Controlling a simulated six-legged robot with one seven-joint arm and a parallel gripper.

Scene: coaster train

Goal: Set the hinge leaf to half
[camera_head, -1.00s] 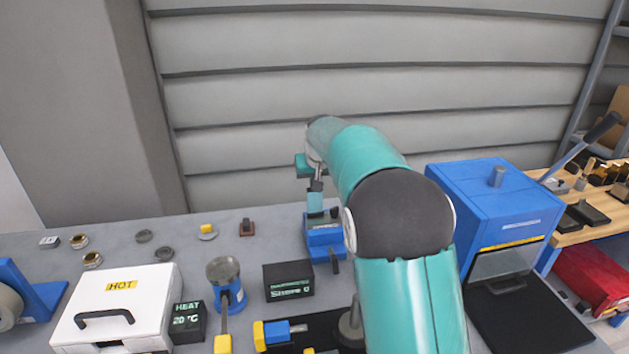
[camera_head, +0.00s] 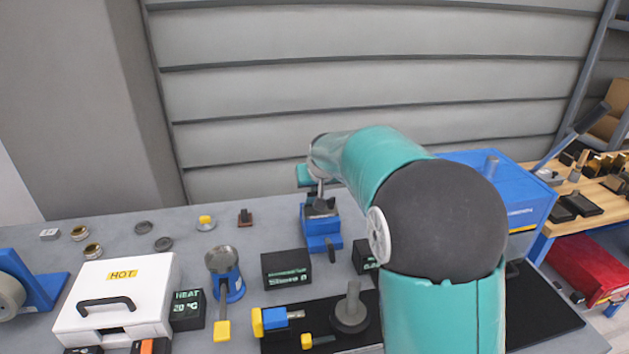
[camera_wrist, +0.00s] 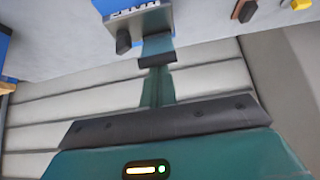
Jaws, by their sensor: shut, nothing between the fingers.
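My gripper (camera_wrist: 157,45) is shut and empty in the wrist view, its fingertips at the near edge of a small blue fixture (camera_wrist: 136,20). I cannot tell whether they touch it. In the head view the blue fixture (camera_head: 322,228) stands at the back middle of the bench, with a dark top and a short dark lever (camera_head: 333,243) at its front right. My wrist is just above it, and the fingers are hard to make out there. No part is clearly recognisable as the hinge leaf; it may be on this fixture, but I cannot tell.
A black display box (camera_head: 287,268) stands in front of the fixture. A blue machine (camera_head: 500,178) is at the right, partly behind my arm. A white box marked HOT (camera_head: 120,300) and a blue cylinder tool (camera_head: 222,265) are at the left.

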